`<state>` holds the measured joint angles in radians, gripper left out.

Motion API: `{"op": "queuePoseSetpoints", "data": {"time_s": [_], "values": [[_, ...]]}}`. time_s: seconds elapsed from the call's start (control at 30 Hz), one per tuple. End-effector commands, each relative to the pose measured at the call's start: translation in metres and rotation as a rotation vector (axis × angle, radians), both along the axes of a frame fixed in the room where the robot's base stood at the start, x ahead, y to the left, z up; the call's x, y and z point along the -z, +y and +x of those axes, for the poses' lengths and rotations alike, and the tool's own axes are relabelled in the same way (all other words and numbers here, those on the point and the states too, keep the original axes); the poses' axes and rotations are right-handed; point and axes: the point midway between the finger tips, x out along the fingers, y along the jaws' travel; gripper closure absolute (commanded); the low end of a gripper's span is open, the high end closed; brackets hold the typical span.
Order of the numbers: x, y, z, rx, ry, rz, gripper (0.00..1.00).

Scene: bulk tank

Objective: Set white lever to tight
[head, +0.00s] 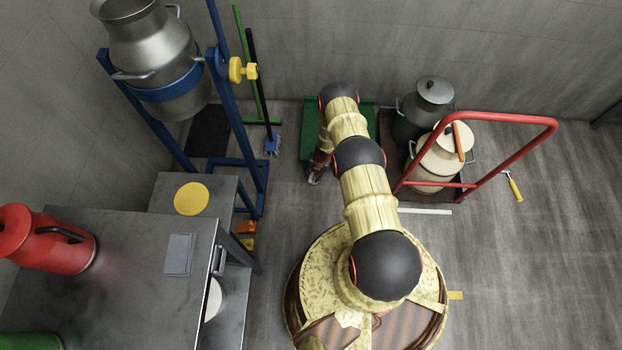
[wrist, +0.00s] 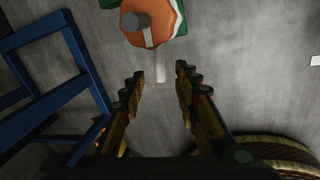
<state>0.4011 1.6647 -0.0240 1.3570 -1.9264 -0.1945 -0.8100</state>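My gripper (wrist: 160,84) is open and empty in the wrist view, its two fingers wide apart over bare floor. Ahead of it, at the top, is an orange rounded body (wrist: 172,27) with a grey cylindrical knob (wrist: 136,21). In the head view my gripper (head: 315,173) is small beside a green base (head: 308,143); my arm hides much there.
A blue frame (wrist: 75,45) stands left of my gripper; in the head view it holds a metal can (head: 152,55). A red-handled trolley (head: 480,116) with cans stands right. A grey bench (head: 130,245) is at the lower left. Floor at the right is mostly clear.

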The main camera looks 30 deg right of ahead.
Motion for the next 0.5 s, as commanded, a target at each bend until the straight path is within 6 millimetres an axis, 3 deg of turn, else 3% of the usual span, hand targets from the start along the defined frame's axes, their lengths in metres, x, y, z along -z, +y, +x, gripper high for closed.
{"op": "queuePoseSetpoints", "data": {"time_s": [0.03, 0.2, 0.5], "values": [[0.012, 0.001, 0.001, -0.001, 0.0, 0.0, 0.68], [0.029, 0.004, 0.004, 0.0, -0.001, -0.001, 0.68], [0.035, 0.004, 0.006, 0.002, -0.001, -0.001, 0.68]]}}
